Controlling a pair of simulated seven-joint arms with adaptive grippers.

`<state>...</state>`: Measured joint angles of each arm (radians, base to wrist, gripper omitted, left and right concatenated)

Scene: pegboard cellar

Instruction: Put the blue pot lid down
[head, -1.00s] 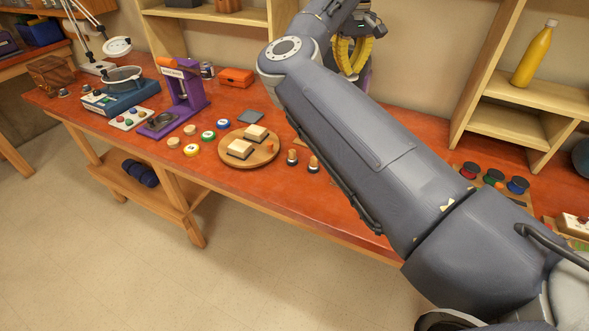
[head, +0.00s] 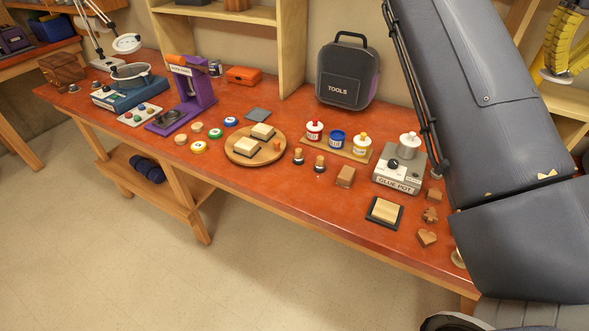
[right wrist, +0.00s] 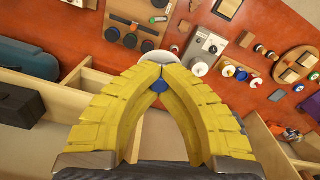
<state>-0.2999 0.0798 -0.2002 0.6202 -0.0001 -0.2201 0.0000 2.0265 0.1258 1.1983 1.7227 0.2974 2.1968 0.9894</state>
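My right gripper (head: 557,70) is at the upper right of the head view, with its yellow fingers raised near the shelf. In the right wrist view the fingers (right wrist: 160,68) meet at their tips around the blue pot lid (right wrist: 159,86). A blue part of it shows between the fingers and a white disc shows just past the tips. It is held in the air, well above the red bench. The blue pot (head: 337,140) stands without a lid on a wooden strip, between the red pot (head: 314,131) and the yellow pot (head: 361,145). My left gripper is not in view.
The glue pot (head: 399,172) stands right of the pots. A dark tool case (head: 347,76) stands behind them. A round board (head: 238,155) with blocks, small wooden pieces and a dark-edged square pad (head: 384,213) occupy the bench (head: 300,195). Bare bench shows along the front edge.

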